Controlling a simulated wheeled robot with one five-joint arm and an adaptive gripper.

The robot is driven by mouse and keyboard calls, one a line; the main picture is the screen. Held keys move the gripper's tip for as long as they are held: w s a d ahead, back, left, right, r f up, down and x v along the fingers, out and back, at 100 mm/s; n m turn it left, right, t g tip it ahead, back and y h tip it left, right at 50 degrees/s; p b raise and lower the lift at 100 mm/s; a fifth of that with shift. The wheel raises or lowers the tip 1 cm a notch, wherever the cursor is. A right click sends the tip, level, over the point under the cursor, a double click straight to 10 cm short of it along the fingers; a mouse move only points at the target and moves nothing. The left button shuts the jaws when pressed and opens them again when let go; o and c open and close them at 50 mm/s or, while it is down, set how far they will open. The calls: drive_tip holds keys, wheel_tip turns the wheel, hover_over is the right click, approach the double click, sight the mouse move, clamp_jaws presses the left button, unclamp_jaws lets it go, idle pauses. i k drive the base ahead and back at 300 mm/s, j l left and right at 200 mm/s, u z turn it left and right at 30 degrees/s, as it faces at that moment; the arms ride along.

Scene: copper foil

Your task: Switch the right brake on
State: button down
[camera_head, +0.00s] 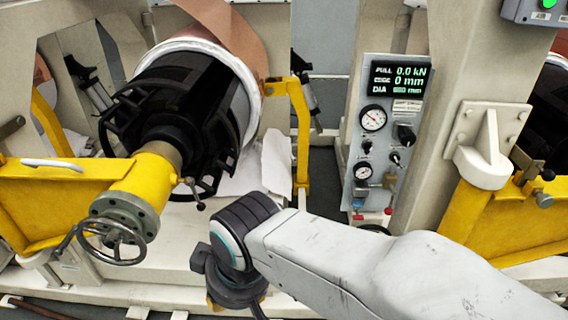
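A grey control panel (354,205) stands right of centre. Its display (399,80) reads PULL 0.0 kN, EDGE 0 mm (label blurred) and DIA with no clear value. Below are an upper gauge (373,117), a lower gauge (362,172), a larger black knob (406,135) and a smaller black knob (395,158). Labels are too small to read, so I cannot tell which control is the right brake or its setting. The dark end of my arm, with my gripper (232,288), hangs low at bottom centre, left of and apart from the panel. Its fingers cannot be made out.
A copper foil roll (222,28) on a black core sits in the machine at left. A yellow arm with a handwheel (111,240) projects in front. A yellow bracket (302,125) stands between roll and panel. A cream post (440,120) and yellow beam (500,215) flank the panel's right.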

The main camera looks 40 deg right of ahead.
sight(368, 147)
drive_tip(key=z, duration=2.1)
